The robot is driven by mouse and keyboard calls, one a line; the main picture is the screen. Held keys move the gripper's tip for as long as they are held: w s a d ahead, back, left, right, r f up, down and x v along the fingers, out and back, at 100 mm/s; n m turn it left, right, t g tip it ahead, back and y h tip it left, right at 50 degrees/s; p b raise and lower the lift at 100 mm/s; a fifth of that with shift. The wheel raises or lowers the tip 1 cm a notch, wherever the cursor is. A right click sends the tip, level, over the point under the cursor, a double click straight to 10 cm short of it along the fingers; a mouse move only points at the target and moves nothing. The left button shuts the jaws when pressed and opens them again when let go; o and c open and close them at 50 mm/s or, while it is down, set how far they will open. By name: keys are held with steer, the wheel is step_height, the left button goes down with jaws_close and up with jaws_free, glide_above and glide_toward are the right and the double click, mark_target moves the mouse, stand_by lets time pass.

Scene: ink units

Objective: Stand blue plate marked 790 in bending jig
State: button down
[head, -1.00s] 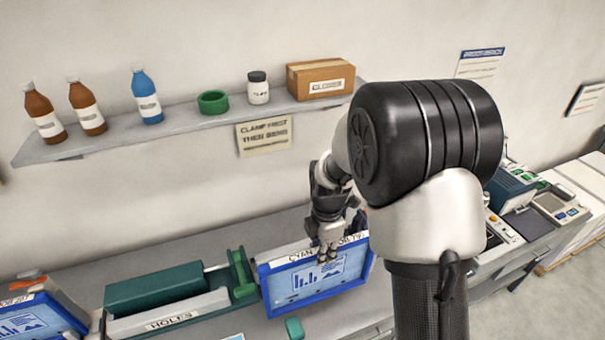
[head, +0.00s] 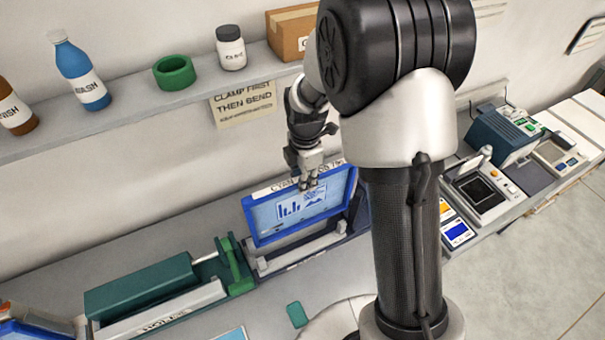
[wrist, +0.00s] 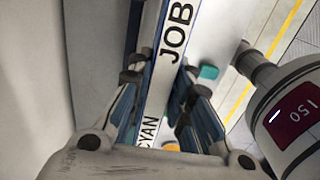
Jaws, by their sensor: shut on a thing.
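The blue-framed plate (head: 300,212) has a pale blue face with a chart and a white top strip reading CYAN and JOB; the number is only partly readable. My gripper (head: 309,180) is shut on its top edge. In the wrist view, my gripper (wrist: 158,75) has its fingers on both sides of the plate's lettered edge (wrist: 165,60). The plate is nearly upright, above or just behind the pale front bar of a dark blue jig (head: 305,252). I cannot tell whether its lower edge touches the jig.
A green unit labelled HOLES (head: 150,285) stands left of the jig. A small green block (head: 297,314) lies on the bench in front. Another blue plate (head: 30,332) is at the lower left. A shelf (head: 120,112) with bottles and a box hangs behind.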

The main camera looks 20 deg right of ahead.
steer(key=shift+s+f+b, duration=0.15)
steer(key=shift+f+b, duration=0.4)
steer(key=shift+f, duration=0.3)
step_height(320, 180, down, 10)
steer(key=b, duration=0.8)
steer(key=shift+f, duration=0.25)
steer(key=shift+f+b, duration=0.35)
steer(key=shift+b, duration=0.15)
steer(key=c, duration=1.4)
jaws_free()
steer(key=shift+o, duration=0.2)
step_height(320, 180, up, 12)
steer(key=shift+r, duration=0.1)
